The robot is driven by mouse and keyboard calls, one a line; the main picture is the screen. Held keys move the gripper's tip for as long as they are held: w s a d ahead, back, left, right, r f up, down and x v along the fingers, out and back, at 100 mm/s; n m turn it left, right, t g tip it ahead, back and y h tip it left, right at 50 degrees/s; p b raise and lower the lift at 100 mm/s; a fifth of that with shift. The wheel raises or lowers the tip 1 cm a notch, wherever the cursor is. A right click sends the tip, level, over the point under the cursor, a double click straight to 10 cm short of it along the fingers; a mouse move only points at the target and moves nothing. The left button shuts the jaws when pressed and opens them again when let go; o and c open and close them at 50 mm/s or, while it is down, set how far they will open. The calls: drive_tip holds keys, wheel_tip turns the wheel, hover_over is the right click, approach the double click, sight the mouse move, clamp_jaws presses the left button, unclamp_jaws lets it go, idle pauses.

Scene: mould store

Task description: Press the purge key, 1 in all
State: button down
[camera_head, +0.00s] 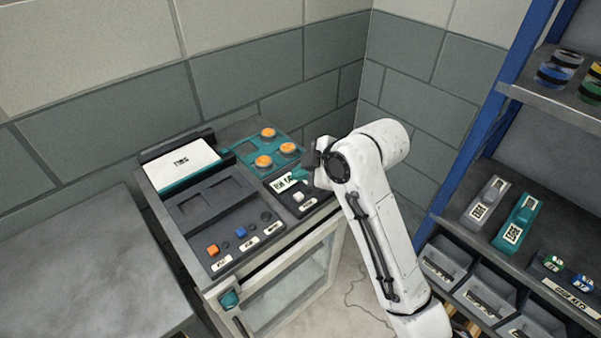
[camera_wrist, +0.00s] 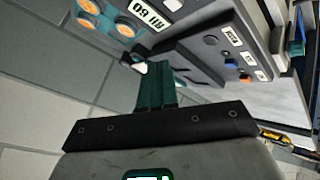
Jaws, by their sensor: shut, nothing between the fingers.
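The labels are too small to read, so I cannot tell which is the purge key. My gripper (camera_head: 300,174) is shut and empty, over the panel's right part near the display (camera_head: 282,183) and white key.
Several round orange knobs (camera_head: 264,161) on a teal plate stand behind the display. A white-topped box (camera_head: 184,165) is at the back left. A grey table (camera_head: 90,275) stands left, a blue-framed shelf (camera_head: 470,170) with bins right. Walls close the back.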

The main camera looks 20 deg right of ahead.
drive_tip(key=r, duration=0.1)
drive_tip(key=w, duration=0.1)
drive_tip(key=w+r, duration=0.1)
drive_tip(key=shift+d+r+n+p, duration=0.3)
drive_tip(key=shift+r+n, duration=0.05)
drive_tip(key=shift+n, duration=0.05)
drive_tip(key=shift+f, duration=0.15)
drive_tip(key=b, duration=0.6)
hover_over(301, 198)
wheel_tip(301, 198, down, 6)
drive_tip(key=shift+d+f, duration=0.1)
drive_tip(key=shift+f, duration=0.1)
drive_tip(key=shift+f+b, duration=0.65)
drive_tip(key=shift+f, duration=0.45)
drive_tip(key=shift+f, duration=0.15)
idle(0.4)
drive_tip(key=shift+f, duration=0.25)
